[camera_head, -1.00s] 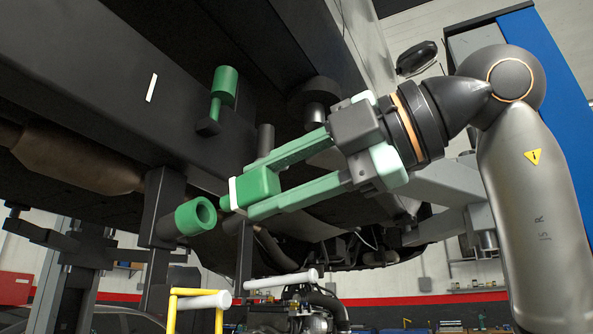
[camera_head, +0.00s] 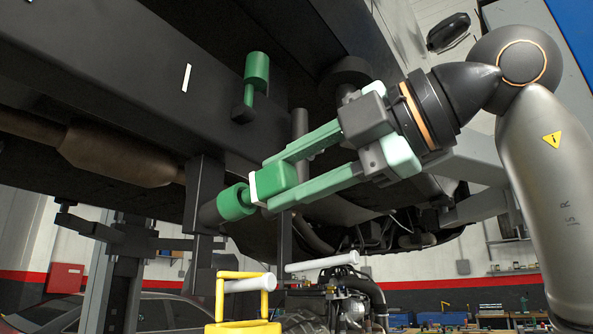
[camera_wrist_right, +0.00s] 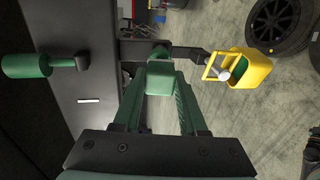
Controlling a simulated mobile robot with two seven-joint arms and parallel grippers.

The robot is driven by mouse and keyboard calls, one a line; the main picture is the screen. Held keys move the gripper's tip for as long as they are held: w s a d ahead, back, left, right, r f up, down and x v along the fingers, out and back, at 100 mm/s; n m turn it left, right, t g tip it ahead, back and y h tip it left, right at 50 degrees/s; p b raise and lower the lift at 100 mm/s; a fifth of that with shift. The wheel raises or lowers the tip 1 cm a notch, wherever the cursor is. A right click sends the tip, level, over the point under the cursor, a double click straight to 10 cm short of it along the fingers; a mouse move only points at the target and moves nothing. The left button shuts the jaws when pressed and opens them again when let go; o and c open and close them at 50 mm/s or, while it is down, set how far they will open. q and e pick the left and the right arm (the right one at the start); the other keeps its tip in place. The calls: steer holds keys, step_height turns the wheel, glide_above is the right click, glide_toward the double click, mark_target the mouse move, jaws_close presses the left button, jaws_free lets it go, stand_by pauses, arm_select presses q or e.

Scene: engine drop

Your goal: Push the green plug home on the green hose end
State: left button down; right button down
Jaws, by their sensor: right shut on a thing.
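The green plug (camera_head: 276,181) is a green block with a white band at its front. My right gripper (camera_head: 272,184) is shut on it, one finger on each side. The green hose end (camera_head: 234,203) is a green collar on a dark pipe, left of the plug. The plug's narrow nose is at the collar's mouth and seems to enter it; a short gap shows between the white band and the collar. How deep the nose sits is hidden. In the wrist view the plug (camera_wrist_right: 160,83) lies between the fingers, with the hose end (camera_wrist_right: 159,54) just beyond. My left gripper is not in view.
Another green cylinder on a bracket (camera_head: 257,72) stands on the dark beam (camera_head: 110,75) above. A dark post (camera_head: 202,215) stands beside the hose end. A yellow bin-like frame (camera_head: 240,325) with a white bar and an engine (camera_head: 345,300) are below.

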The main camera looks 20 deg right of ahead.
steer(key=shift+x, duration=0.95)
steer(key=shift+c, duration=1.9)
jaws_free()
steer(key=b+v, duration=0.2)
steer(key=v, duration=1)
steer(key=shift+s, duration=0.2)
steer(key=shift+d+r, duration=0.1)
